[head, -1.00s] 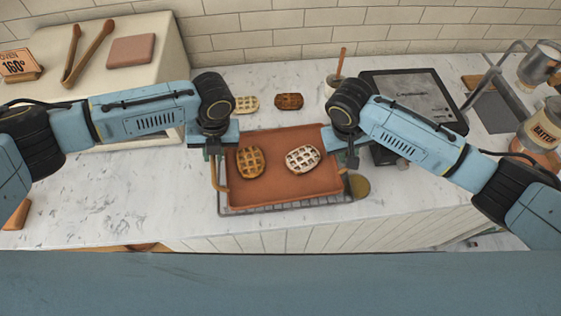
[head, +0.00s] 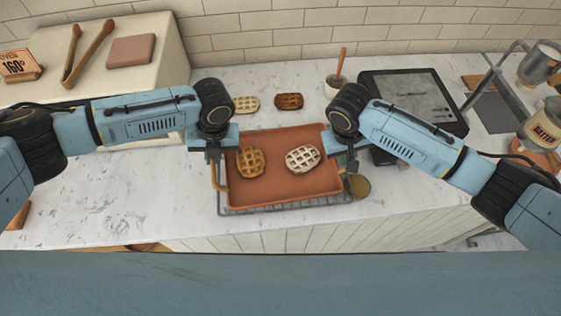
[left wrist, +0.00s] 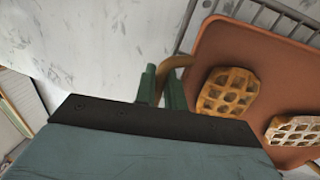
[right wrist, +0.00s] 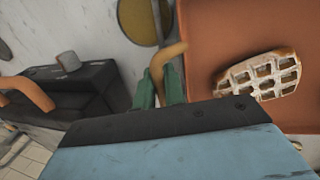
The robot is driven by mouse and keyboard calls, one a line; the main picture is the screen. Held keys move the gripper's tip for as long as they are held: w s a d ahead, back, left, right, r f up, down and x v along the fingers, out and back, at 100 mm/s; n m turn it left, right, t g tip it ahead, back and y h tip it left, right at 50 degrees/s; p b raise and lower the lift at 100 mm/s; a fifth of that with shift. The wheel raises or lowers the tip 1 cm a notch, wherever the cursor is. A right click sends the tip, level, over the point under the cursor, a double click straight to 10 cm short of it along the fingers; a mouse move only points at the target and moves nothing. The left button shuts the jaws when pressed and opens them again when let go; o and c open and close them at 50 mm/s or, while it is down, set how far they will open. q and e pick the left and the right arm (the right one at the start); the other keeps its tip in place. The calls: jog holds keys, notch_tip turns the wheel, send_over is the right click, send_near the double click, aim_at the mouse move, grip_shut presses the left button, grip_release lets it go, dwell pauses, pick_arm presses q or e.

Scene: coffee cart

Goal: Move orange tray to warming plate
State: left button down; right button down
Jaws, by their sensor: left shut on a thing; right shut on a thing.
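The orange tray (head: 285,183) is in the middle of the counter, over a wire rack (head: 290,206), with a lattice-topped brown waffle (head: 251,162) and a pale-topped waffle (head: 303,158) on it. My left gripper (head: 213,165) is shut on the tray's left handle; this handle also shows in the left wrist view (left wrist: 176,66). My right gripper (head: 350,165) is shut on the right handle, seen in the right wrist view (right wrist: 172,54). I cannot tell whether the tray touches the rack. A dark flat-topped appliance (head: 412,98) stands at the back right; I cannot tell whether it is the warming plate.
Two small waffles (head: 289,101) lie behind the tray. A cup with a wooden stick (head: 335,85) stands near the appliance. A batter jar (head: 545,122) is at the far right. The counter's left front (head: 100,200) is clear.

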pick_arm(q)
jog(key=shift+r, duration=0.2)
pick_arm(e)
jog(key=shift+r, duration=0.2)
